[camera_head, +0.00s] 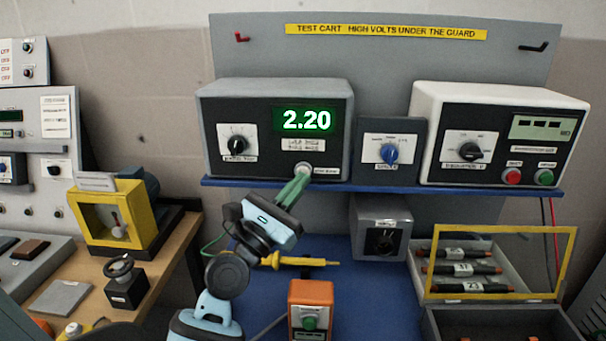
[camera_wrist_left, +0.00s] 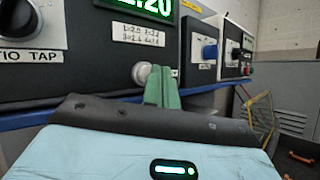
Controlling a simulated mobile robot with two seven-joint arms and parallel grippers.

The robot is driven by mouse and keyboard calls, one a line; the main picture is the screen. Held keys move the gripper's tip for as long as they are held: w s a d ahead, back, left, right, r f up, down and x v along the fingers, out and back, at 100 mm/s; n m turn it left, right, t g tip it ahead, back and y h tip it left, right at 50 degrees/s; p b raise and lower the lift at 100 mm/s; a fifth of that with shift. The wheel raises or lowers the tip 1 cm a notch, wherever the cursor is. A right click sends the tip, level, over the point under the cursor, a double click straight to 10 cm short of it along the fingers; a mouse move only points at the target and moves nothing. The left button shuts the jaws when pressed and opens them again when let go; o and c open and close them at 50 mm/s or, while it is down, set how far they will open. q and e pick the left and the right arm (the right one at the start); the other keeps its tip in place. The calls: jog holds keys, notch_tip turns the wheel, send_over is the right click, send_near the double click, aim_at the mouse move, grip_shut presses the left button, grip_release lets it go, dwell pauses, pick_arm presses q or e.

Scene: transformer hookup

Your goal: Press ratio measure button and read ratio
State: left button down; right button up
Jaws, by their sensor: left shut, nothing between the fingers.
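The grey ratio meter box (camera_head: 274,84) stands on the blue shelf, with a black front panel. Its green display (camera_head: 305,120) reads 2.20. A ratio tap knob (camera_head: 237,144) is at the panel's left; it also shows in the left wrist view (camera_wrist_left: 18,18). A pale round button (camera_head: 304,170) sits low on the panel; it also shows in the left wrist view (camera_wrist_left: 142,73). My left gripper (camera_head: 303,176) has its green fingers shut and empty, with the tips at the button. The fingers partly cover the button, so contact is hard to tell. My right gripper is out of view.
A small box with a blue knob (camera_head: 388,153) and a white-cased meter (camera_head: 430,95) with red and green buttons stand to the right. Below are a yellow probe (camera_head: 300,262), an orange box (camera_head: 312,290) and a yellow-framed fuse case (camera_head: 425,298).

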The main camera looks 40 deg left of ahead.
pick_arm(q)
jog(key=shift+w+a, duration=0.1)
jog(key=shift+w, duration=0.1)
jog(key=shift+w, duration=0.1)
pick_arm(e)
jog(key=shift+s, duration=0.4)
pick_arm(q)
jog(key=shift+s+d+p, duration=0.35)
jog(key=shift+s+d, duration=0.05)
jog(key=shift+s, duration=0.35)
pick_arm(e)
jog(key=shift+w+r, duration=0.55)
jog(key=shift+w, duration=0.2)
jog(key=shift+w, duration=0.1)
pick_arm(q)
jog(key=s+d+p, duration=0.1)
jog(key=s+d, duration=0.2)
jog(key=s, duration=0.2)
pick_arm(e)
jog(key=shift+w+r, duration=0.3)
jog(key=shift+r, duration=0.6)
